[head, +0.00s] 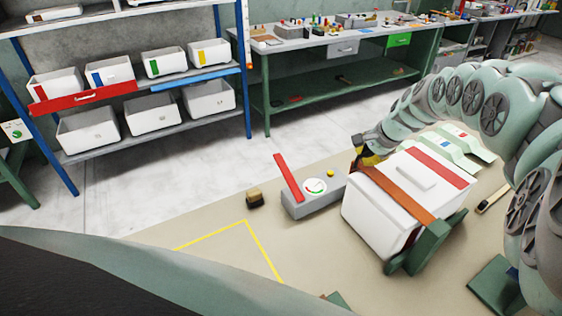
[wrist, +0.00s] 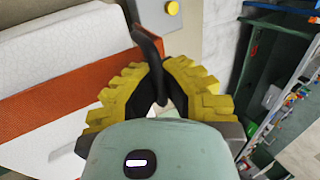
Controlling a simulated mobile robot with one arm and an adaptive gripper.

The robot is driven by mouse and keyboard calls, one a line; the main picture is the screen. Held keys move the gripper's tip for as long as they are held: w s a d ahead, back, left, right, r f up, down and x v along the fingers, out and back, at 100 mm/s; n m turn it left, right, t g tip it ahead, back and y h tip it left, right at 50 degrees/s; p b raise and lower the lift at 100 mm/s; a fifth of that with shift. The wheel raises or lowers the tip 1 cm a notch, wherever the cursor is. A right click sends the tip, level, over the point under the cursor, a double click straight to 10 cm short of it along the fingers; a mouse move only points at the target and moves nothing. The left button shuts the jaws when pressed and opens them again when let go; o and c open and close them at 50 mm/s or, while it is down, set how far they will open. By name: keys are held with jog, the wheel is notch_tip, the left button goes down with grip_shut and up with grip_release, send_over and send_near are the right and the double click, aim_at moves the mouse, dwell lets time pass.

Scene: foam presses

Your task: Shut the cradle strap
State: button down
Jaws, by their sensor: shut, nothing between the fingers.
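A white box (head: 375,218) with a red band on its lid sits in a green cradle (head: 437,243). An orange-brown strap (head: 400,193) lies across the lid; it also crosses the white surface in the wrist view (wrist: 55,95). A dark bent handle (wrist: 148,42) stands at the strap's end, by my fingertips. My gripper (head: 371,157) is at the far left edge of the box. Its yellow fingers are shut, with their tips close to the handle (wrist: 160,68). The fingers partly hide the handle's lower end, and I cannot tell whether they touch it.
A grey device (head: 315,200) with a dial, a red lever and a yellow button stands just left of the box. A workbench (head: 330,40) and a shelf with white bins (head: 152,115) stand behind. Floor in between is clear.

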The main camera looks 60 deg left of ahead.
jog(key=c, duration=1.1)
grip_release()
jog(key=shift+d, duration=0.1)
jog(key=shift+o, duration=0.2)
jog(key=shift+r, duration=0.35)
jog(key=shift+v, duration=3.1)
jog(key=shift+d+r, duration=0.2)
jog(key=shift+d, duration=0.1)
